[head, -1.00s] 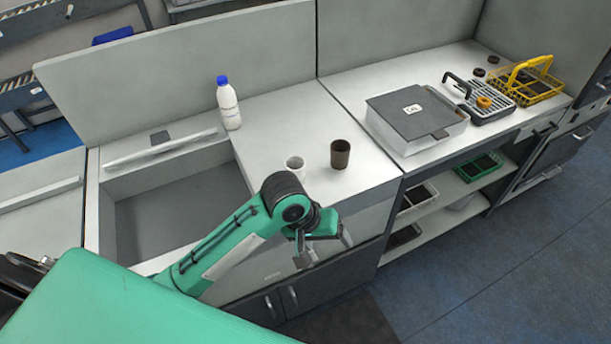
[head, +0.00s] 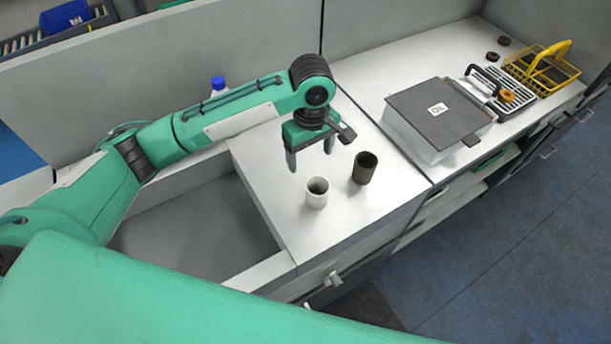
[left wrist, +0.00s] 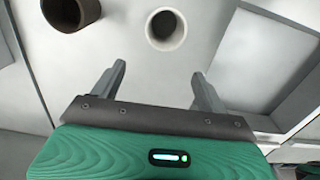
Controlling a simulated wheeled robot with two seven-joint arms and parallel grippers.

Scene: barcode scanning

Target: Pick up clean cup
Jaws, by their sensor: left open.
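A white cup (head: 317,193) stands upright on the white counter (head: 270,170), near its front edge. A dark brown cup (head: 364,168) stands upright just to its right. My left gripper (head: 309,160) is open and empty, pointing down above and a little behind the two cups. In the left wrist view my left gripper's fingers (left wrist: 161,82) are spread, with the white cup (left wrist: 166,28) beyond the gap between them and the brown cup (left wrist: 70,12) at the upper left. My right gripper is not in view.
A white bottle with a blue cap (head: 217,84) is mostly hidden behind my left arm. A sink basin (head: 200,225) lies left of the cups. A grey-lidded box marked OIL (head: 437,115), a rack (head: 500,93) and a yellow basket (head: 545,70) stand to the right.

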